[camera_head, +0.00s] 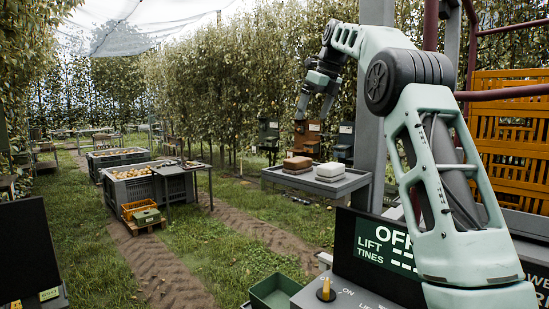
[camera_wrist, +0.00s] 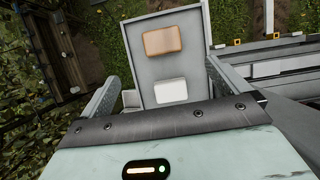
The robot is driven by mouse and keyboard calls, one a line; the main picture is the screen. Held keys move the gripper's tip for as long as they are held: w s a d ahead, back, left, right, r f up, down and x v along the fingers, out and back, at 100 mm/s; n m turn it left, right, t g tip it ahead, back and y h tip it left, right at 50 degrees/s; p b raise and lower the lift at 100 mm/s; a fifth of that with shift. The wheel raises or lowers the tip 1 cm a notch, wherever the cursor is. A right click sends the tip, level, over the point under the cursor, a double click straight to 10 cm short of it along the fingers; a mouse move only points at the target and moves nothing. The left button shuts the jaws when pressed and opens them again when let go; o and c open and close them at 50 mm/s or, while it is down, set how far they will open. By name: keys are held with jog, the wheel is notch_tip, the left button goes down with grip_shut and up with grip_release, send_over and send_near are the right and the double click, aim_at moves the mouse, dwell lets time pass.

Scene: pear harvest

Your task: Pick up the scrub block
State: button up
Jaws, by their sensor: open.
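Two blocks lie apart on a small grey table (camera_head: 350,183). One is a brown block (camera_head: 297,163) with a paler lower part, on the left in the head view. The other is a white block (camera_head: 330,170) to its right. I cannot tell by label which is the scrub block. In the wrist view the brown block (camera_wrist: 163,41) is farther up the grey tabletop and the white block (camera_wrist: 171,91) is nearer my gripper. My gripper (camera_head: 315,107) is open and empty, raised above the table, its fingers to either side of the tabletop in the wrist view.
Several box-like stands, one orange-brown (camera_head: 308,133), stand behind the table by the tree row. A grey post (camera_head: 371,120) rises to its right. Large fruit bins (camera_head: 148,187) and a grey side table (camera_head: 183,168) stand to the left.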

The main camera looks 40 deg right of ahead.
send_near(298, 159)
jog(key=x, duration=0.3)
jog(key=w+x, duration=0.1)
jog(key=x, duration=0.1)
jog(key=shift+d+r, duration=0.1)
jog(key=shift+d, duration=0.15)
jog(key=shift+s+p+x, duration=0.15)
jog(key=shift+p+x, duration=0.3)
jog(key=shift+x, duration=0.95)
jog(key=shift+s+p+x, duration=0.15)
jog(key=shift+p+x, duration=0.25)
jog(key=shift+x, duration=1)
jog(key=c, duration=0.9)
